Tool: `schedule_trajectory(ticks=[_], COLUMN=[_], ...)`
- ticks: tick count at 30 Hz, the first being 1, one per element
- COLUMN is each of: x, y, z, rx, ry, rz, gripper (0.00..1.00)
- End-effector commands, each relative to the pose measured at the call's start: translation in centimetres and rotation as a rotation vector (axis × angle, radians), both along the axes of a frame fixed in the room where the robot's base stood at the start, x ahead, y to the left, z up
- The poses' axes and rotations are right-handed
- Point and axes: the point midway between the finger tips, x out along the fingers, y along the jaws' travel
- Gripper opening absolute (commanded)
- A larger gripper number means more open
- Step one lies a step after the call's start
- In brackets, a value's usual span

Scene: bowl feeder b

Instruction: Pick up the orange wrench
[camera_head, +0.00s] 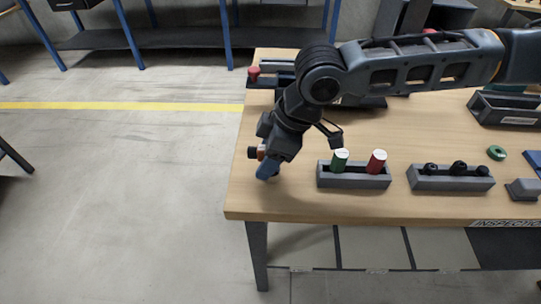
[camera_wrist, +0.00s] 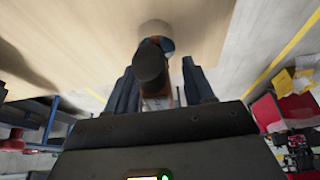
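My gripper (camera_head: 267,164) is low over the front left part of the table, pointing down. In the wrist view its two dark fingers (camera_wrist: 160,82) stand apart, with an orange-brown item (camera_wrist: 152,88) between them. A dark round end of this item (camera_wrist: 150,62) faces the camera, with a bit of blue behind it. In the head view an orange part (camera_head: 261,151) with a dark end shows beside the fingers. Its wrench shape cannot be made out, as the gripper hides most of it. Gaps show beside its dark end; contact further down is unclear.
Right of my gripper, a grey holder (camera_head: 352,180) carries a green and a red cylinder. Another grey holder (camera_head: 450,182) has several black knobs. A green ring (camera_head: 497,153) lies farther right. Dark trays stand at the back. The table's left and front edges are close to my gripper.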

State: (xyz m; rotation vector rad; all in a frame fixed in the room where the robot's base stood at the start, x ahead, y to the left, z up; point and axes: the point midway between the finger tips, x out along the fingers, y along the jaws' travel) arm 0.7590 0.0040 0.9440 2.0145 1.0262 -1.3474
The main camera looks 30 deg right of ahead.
Motion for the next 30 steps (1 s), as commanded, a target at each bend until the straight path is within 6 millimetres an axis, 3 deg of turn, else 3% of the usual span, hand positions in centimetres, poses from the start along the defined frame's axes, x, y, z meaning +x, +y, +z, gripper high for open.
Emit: schedule_trajectory(ticks=[2, 16, 30], x=[0.0, -0.01, 0.02], y=[-0.01, -0.01, -0.01], z=[0.02, 0.05, 0.17], rx=[0.0, 0.0, 0.001], ry=[0.0, 0.0, -0.001], rz=[0.0, 0.0, 0.0], gripper=[0.45, 0.0, 0.0])
